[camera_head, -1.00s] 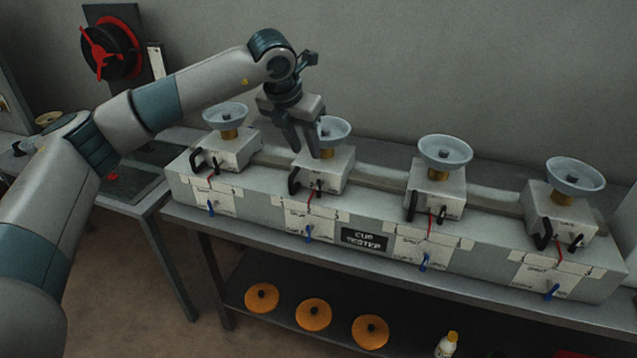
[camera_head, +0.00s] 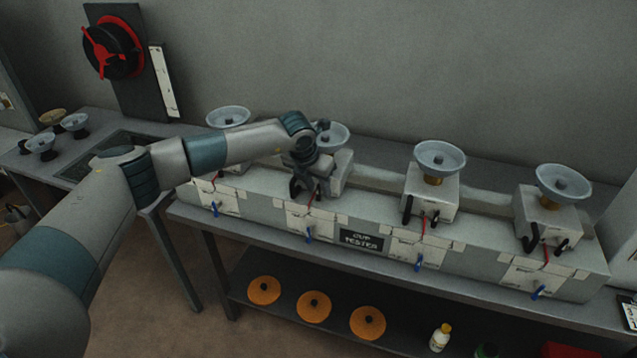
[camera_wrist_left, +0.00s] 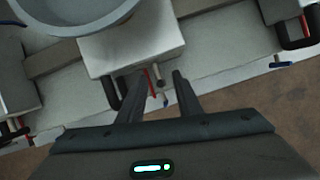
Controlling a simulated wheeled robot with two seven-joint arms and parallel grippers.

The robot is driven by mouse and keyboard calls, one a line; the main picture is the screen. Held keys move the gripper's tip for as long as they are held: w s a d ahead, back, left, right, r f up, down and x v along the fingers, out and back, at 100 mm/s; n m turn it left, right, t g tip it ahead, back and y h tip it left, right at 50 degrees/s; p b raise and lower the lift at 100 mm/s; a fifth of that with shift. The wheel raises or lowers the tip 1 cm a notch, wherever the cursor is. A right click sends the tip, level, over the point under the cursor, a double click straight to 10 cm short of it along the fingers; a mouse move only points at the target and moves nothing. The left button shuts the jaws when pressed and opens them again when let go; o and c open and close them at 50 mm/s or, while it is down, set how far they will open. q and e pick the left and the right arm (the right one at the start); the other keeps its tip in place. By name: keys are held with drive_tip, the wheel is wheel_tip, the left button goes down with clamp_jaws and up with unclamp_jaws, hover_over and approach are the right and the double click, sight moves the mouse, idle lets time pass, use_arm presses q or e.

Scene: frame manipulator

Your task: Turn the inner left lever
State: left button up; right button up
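The inner left station is the second grey box (camera_head: 340,172) from the left on the long cup tester bench unit, with a pale dish (camera_head: 331,136) on top. My left gripper (camera_head: 312,197) is low at the front of this box. In the left wrist view the fingers of my left gripper (camera_wrist_left: 156,82) are apart. A thin red lever (camera_wrist_left: 147,80) and a small dark knob show between or just beyond the fingertips; contact cannot be told. A black handle (camera_wrist_left: 117,88) is at the left finger, and a blue lever (camera_wrist_left: 165,101) hangs between the fingers.
Similar stations stand on both sides, with dishes (camera_head: 440,158) and black handles near the arm's path. A cup tester sign (camera_head: 361,240) is on the front. Orange discs (camera_head: 314,306) and a bottle (camera_head: 440,338) are on the lower shelf. A wall rises behind.

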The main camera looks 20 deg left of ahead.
use_arm(q)
drive_tip(key=shift+w+f, duration=0.15)
drive_tip(key=shift+f, duration=0.35)
clamp_jaws()
